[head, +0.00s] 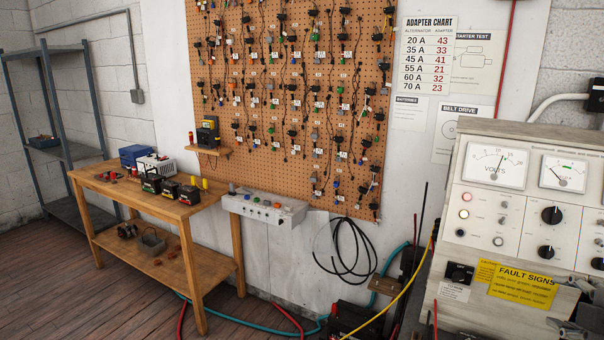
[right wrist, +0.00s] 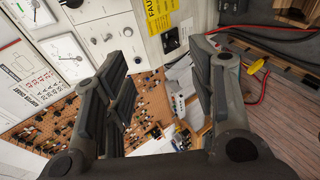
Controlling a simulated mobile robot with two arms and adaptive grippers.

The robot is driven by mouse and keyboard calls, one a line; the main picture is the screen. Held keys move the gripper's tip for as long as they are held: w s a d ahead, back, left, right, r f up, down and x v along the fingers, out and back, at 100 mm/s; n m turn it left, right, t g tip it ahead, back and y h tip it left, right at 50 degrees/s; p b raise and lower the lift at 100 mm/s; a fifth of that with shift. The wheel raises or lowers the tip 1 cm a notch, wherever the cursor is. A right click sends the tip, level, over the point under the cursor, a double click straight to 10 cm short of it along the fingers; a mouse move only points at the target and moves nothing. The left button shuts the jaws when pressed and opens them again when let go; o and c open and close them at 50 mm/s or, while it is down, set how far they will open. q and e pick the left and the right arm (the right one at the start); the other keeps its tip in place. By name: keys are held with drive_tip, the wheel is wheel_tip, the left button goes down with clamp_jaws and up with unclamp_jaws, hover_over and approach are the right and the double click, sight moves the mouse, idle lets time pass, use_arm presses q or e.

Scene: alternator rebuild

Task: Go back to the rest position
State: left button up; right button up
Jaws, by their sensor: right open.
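My right gripper (head: 562,304) shows at the lower right edge of the head view, in front of the test bench. In the right wrist view my right gripper (right wrist: 158,60) has its two fingers spread wide apart, with nothing between them. The test bench (head: 475,210) has two dials, knobs, lamps and a yellow fault signs label (head: 522,285). It appears tilted in the right wrist view, behind the fingers. My left gripper is in neither view.
A wooden workbench (head: 150,262) with batteries and boxes stands at the left, by grey metal shelving (head: 62,155). A pegboard (head: 235,95) holds many hanging adapters. Cables and hoses (head: 345,255) hang and lie between workbench and test bench. Bare wooden floor (head: 60,290) shows at the lower left.

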drive_tip(key=s+a+f+m+g+y, duration=0.1)
drive_tip(key=a+f+y, duration=0.1)
drive_tip(key=a+f, duration=0.6)
drive_tip(key=s+a+f+m+g+y, duration=0.1)
drive_tip(key=a+f+m, duration=0.1)
drive_tip(key=a+f, duration=0.65)
drive_tip(key=s+a+f+m+g, duration=0.3)
drive_tip(key=s+f+m, duration=0.2)
drive_tip(key=s+f, duration=0.35)
drive_tip(key=s+a+f+m+g, duration=0.3)
drive_tip(key=s+a+f+m, duration=0.1)
drive_tip(key=s+f, duration=0.4)
wheel_tip(320, 180, down, 28)
drive_tip(key=s+g+b, duration=0.1)
drive_tip(key=s+b, duration=0.1)
drive_tip(key=b, duration=0.1)
drive_tip(key=s+d+f+b, duration=0.1)
drive_tip(key=s+f, duration=0.7)
drive_tip(key=f, duration=0.1)
drive_tip(key=s+d+f+g+b, duration=0.1)
drive_tip(key=s+d+f, duration=0.1)
drive_tip(key=s+f, duration=0.7)
drive_tip(key=shift+d+f+n+g, duration=0.25)
drive_tip(key=shift+f+n+g, duration=0.05)
